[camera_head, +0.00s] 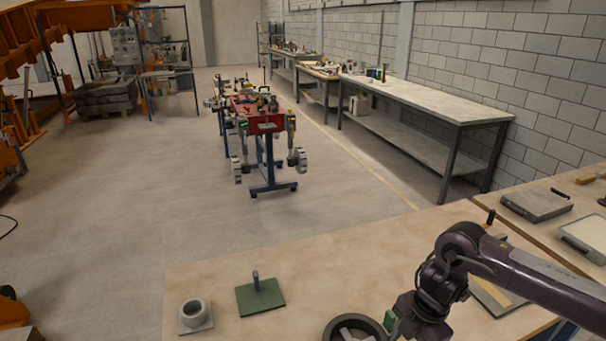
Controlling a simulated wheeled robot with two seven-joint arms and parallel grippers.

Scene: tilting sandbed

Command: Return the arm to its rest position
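My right arm reaches in from the right edge over the wooden table (320,265) in front of me. My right gripper (402,326) is low at the bottom edge, just right of a dark round pan (330,331). The pan has pale pieces (357,331) in it and is cut off by the frame edge. A small green piece (390,319) shows against the gripper; I cannot tell if it is held. The fingertips are not clear. My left gripper is not in view.
On the table left of the pan are a green plate with an upright handle (260,297) and a grey ring on a square base (195,315). Flat grey cases (536,205) lie at the right. A tool trolley (268,125) and workbench (430,96) stand beyond. The table's middle is clear.

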